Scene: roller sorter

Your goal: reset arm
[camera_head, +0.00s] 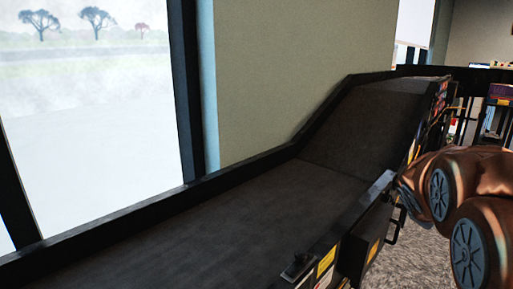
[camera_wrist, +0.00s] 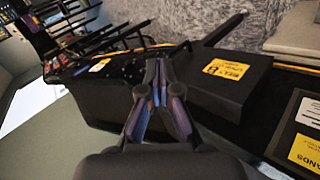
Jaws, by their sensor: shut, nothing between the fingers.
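My gripper (camera_wrist: 157,84) is in the wrist view, its two fingers together at the tips and nothing between them. Beyond the fingers is the side of the black sorter, with a yellow label on a black box (camera_wrist: 228,80). In the head view my copper-coloured arm (camera_head: 465,175) is folded at the right edge, beside the sorter's side rail. The gripper itself does not show in the head view.
The sorter's dark belt (camera_head: 200,225) runs from the lower left up a ramp (camera_head: 365,125) and is empty. A wall (camera_head: 275,75) and a window (camera_head: 85,120) stand behind it. Carpeted floor (camera_head: 420,262) shows at the lower right. Shelving (camera_head: 498,110) stands at the far right.

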